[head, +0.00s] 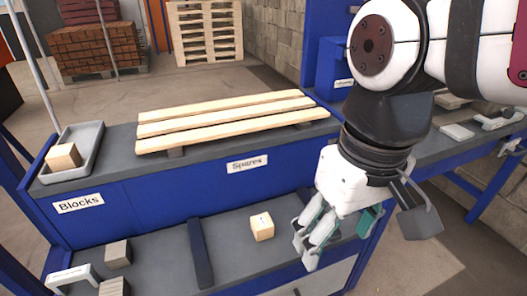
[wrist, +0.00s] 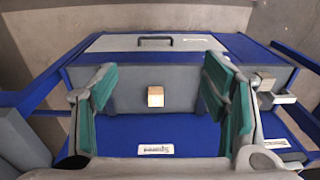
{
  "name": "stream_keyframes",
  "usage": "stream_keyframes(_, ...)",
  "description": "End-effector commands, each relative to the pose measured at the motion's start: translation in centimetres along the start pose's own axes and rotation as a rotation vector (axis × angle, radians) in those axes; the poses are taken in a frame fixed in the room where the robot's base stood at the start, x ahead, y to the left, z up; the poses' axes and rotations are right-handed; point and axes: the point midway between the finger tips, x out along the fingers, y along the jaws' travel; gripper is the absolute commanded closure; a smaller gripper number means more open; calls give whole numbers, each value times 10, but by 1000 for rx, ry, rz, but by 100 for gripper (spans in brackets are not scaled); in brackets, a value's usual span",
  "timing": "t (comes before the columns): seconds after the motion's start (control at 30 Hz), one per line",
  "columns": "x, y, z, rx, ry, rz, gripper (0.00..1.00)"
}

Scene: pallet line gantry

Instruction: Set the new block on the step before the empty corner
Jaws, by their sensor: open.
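A pale, new-looking wooden block (head: 262,227) sits on the grey lower step, below the "Spares" label. In the wrist view this block (wrist: 155,97) shows between the fingers, farther off and untouched. A second pale block (head: 63,157) lies in the grey tray (head: 92,150) at the left end of the upper level. A slatted pallet deck (head: 235,120) lies on the upper level with dark supports under it; which corner is empty I cannot tell. My gripper (head: 334,238) is open and empty, to the right of the block on the step in the head view.
Two greyer blocks (head: 118,254) and a white handle (head: 73,277) lie at the left of the lower step. A dark bar (head: 200,253) crosses it left of the pale block. The "Blocks" label (head: 78,203) is on the blue front. Stacked bricks (head: 97,48) stand behind.

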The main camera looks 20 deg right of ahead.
Motion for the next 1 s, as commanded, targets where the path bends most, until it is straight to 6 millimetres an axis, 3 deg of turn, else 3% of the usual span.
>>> stream_keyframes(0.1,1,2,26,7,10,17,32)
stream_keyframes(0.2,2,2,38,10,10,26,28)
stream_keyframes(0.37,0,5,32,-26,0,44,28)
stream_keyframes(0.47,-2,9,10,-105,-13,70,28)
stream_keyframes(0.67,1,17,-55,-353,-50,132,28)
stream_keyframes(0.87,22,21,-121,-624,-90,168,28)
stream_keyframes(1.0,47,20,-166,-821,-118,174,28)
